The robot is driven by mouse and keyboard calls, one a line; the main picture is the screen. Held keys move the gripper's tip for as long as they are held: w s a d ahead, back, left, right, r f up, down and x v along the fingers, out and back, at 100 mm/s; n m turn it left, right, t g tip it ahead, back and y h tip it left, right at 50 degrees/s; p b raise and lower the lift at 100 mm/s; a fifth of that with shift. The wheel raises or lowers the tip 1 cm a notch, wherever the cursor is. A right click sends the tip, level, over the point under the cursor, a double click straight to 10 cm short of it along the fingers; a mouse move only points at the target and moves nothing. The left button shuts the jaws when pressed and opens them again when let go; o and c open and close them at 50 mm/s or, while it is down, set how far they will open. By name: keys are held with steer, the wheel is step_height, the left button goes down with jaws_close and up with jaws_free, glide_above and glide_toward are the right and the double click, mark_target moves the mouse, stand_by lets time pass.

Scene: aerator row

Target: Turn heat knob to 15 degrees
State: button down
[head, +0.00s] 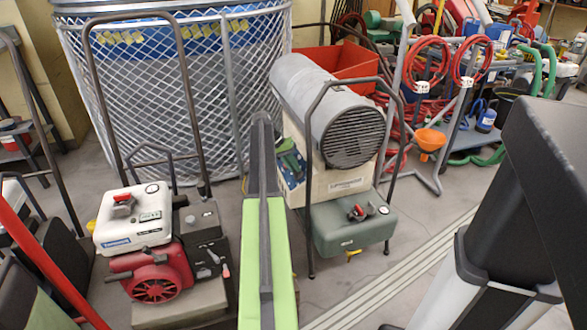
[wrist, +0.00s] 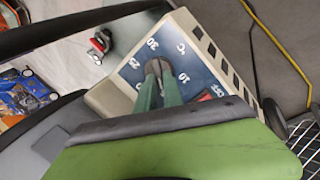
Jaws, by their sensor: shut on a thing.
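The heater (head: 331,110) is a grey cylinder on a beige box above a green tank, in the middle of the head view. Its blue dial panel (wrist: 127,74) fills the middle of the wrist view, with white numbers, a °C mark and a red mark near the lower right. My gripper (wrist: 158,72) has green fingers that reach onto the dial and are shut on the heat knob. The knob is mostly hidden between the fingertips, so its exact pointing cannot be told. In the head view my gripper (head: 292,160) is at the box's left side.
A dark tube frame (head: 309,190) surrounds the heater. A red and white engine unit (head: 140,235) stands at the left, before a large mesh-covered tank (head: 175,90). A red bin (head: 352,62), hoses and an orange funnel (head: 429,141) are behind. Striped floor lies front right.

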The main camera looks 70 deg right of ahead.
steer(key=shift+s+a, duration=0.1)
steer(key=shift+s, duration=0.1)
steer(key=c, duration=1.5)
jaws_free()
steer(key=shift+w, duration=0.1)
steer(key=p+v, duration=1.5)
steer(key=v, duration=0.2)
steer(key=shift+w+r, duration=0.1)
steer(key=shift+r, duration=0.05)
steer(key=shift+r, duration=0.1)
